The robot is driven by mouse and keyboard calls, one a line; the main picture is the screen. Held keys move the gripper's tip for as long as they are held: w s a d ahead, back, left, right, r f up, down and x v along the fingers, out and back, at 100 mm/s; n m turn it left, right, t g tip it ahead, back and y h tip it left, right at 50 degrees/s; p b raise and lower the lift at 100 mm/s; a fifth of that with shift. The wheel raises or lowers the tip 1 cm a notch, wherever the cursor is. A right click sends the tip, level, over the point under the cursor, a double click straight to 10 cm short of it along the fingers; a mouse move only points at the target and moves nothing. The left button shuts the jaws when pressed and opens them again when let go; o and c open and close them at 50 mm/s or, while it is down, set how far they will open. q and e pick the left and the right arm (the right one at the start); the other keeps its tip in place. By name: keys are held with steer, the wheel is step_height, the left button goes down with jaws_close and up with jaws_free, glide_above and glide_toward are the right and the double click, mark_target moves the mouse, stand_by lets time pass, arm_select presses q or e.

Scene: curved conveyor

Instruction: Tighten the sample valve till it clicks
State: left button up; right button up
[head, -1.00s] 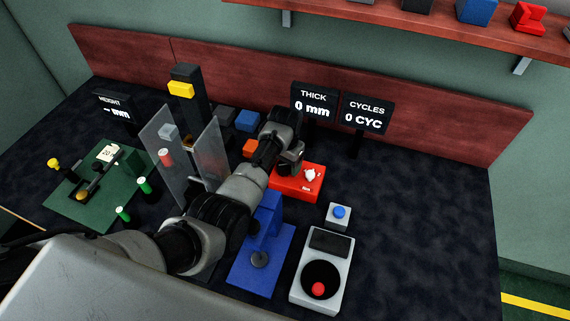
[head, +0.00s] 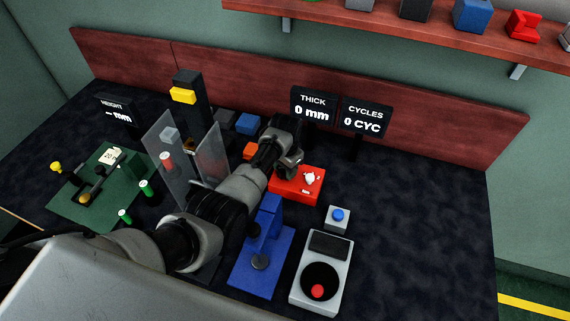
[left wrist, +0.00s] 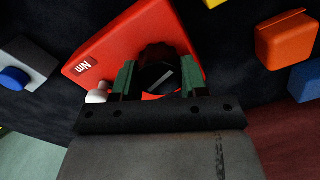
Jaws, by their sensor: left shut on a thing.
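The sample valve is a black ridged knob (left wrist: 160,60) with a pale line on its top, on a red box (left wrist: 110,48) marked "Nm". In the left wrist view my left gripper (left wrist: 158,82) has its two green-padded fingers on either side of the knob and is shut on it. The red box also shows in the head view (head: 287,190), with a white part (head: 310,178) on top. There my left gripper (head: 288,166) is over the box's back left part, and the arm hides the knob. My right gripper is not in view.
A blue stand (head: 262,262) and a grey box with a red button (head: 318,291) stand in front of the red box. A blue-button box (head: 338,220) is at right. Clear panels (head: 172,155) stand left of my arm. The table's right side is free.

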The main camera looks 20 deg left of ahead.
arm_select(q)
steer(key=shift+m, duration=0.9)
steer(key=o, duration=0.9)
steer(key=shift+o, duration=0.2)
step_height(320, 180, up, 11)
steer(key=p, duration=0.1)
steer(key=shift+f, duration=0.1)
